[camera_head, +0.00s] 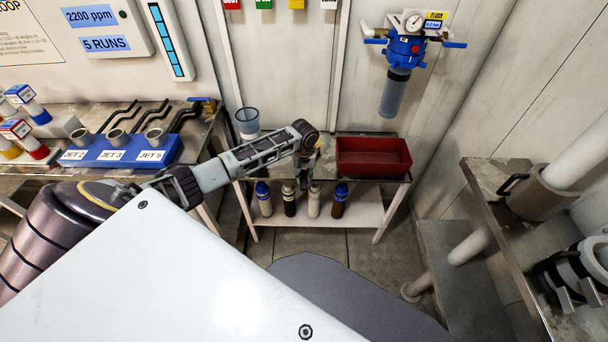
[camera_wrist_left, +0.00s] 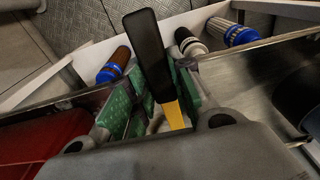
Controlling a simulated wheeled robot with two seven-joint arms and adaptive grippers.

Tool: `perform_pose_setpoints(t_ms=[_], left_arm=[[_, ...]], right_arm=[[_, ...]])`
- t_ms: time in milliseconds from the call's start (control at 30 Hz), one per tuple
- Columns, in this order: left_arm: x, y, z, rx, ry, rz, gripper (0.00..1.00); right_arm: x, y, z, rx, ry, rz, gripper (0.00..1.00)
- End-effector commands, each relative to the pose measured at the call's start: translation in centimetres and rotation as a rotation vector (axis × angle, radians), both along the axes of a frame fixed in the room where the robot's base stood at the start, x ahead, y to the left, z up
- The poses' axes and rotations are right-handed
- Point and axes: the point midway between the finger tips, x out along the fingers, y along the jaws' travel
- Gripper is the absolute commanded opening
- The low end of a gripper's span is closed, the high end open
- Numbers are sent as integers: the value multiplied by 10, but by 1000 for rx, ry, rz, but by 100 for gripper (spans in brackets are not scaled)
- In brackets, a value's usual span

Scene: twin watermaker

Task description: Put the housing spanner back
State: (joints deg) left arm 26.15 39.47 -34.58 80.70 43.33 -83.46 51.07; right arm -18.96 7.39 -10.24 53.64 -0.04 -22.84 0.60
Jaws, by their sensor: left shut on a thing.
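The housing spanner (camera_wrist_left: 146,48) shows in the left wrist view as a flat black handle with a yellow part (camera_wrist_left: 174,115) below it. My left gripper (camera_wrist_left: 153,96) is shut on it, with a green pad on each side. The rest of the spanner is hidden behind the gripper body. In the head view my left gripper (camera_head: 304,168) points down over the small steel table (camera_head: 262,168), just left of the red tray (camera_head: 373,157). The spanner is hard to make out there. I cannot tell whether it touches the table. My right gripper is not in view.
A grey-blue cup (camera_head: 247,122) stands on the table's left part. Several filter cartridges (camera_head: 289,199) stand on the shelf below. A blue filter housing with a gauge (camera_head: 406,48) hangs on the wall above the tray. A blue jet block (camera_head: 118,152) sits on the left bench.

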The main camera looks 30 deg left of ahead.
Motion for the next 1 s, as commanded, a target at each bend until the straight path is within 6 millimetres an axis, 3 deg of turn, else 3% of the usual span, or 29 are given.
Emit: perform_pose_setpoints(t_ms=[500, 533, 667, 1000], left_arm=[[-1, 0, -8, -1, 1, 0, 0], [-1, 0, -9, 0, 2, 0, 26], [-2, 0, -10, 0, 4, -1, 43], [-2, 0, -9, 1, 5, -1, 44]], right_arm=[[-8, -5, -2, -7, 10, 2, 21], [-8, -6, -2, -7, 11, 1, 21], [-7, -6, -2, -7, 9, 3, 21], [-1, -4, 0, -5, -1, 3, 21]])
